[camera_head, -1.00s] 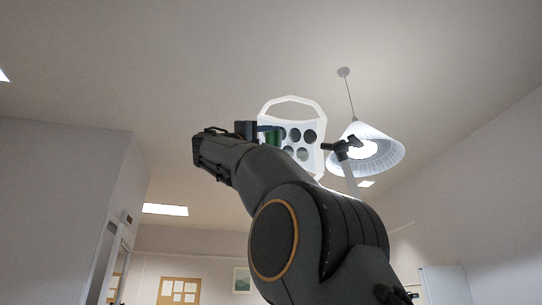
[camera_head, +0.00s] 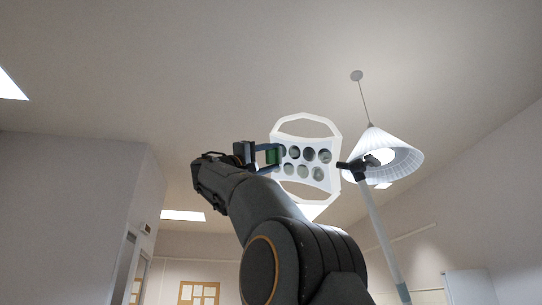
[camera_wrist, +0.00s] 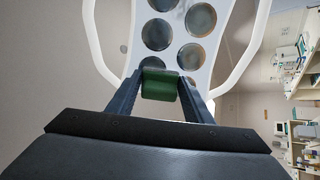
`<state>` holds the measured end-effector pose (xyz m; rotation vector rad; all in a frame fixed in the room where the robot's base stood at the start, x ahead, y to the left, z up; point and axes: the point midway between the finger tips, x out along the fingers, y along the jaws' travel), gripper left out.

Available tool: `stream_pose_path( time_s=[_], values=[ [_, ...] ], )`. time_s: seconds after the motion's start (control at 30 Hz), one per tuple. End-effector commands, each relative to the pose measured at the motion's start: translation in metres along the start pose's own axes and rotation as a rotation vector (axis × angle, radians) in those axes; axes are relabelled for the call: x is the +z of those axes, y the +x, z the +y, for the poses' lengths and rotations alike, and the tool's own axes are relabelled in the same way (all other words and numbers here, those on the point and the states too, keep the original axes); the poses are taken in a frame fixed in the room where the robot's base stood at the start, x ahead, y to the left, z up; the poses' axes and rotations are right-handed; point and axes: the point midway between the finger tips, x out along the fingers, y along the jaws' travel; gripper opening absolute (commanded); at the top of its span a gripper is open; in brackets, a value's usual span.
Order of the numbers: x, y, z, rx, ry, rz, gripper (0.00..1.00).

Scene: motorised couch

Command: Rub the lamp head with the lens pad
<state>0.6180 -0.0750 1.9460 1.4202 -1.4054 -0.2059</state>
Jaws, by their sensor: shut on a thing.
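The lamp head (camera_head: 307,171) is a white panel with several round dark lenses and pale loop handles above and below. It hangs overhead in the middle of the head view. In the wrist view the lamp head (camera_wrist: 178,38) fills the top, with handles on both sides. The lens pad (camera_head: 274,156) is a small green block. My gripper (camera_head: 268,154) is shut on it at the lamp head's left edge. In the wrist view the green lens pad (camera_wrist: 159,86) sits between my fingertips and overlaps the near edge of the lamp face. I cannot tell whether they touch.
A white cone pendant lamp (camera_head: 384,140) hangs just right of the lamp head. A pale pole (camera_head: 384,235) with a dark clamp (camera_head: 358,167) stands between them. Shelves with items (camera_wrist: 303,90) show at right in the wrist view. The space left of my arm is open.

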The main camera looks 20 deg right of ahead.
Motion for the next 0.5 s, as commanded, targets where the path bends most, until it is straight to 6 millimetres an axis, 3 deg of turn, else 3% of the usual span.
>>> stream_pose_path(
  time_s=[0.27, 0.5],
  values=[
    [-0.001, 0.000, -0.001, 0.000, 0.000, 0.000, 0.28],
    [0.010, -0.001, -0.003, 0.001, 0.000, 0.000, 0.28]
  ],
)
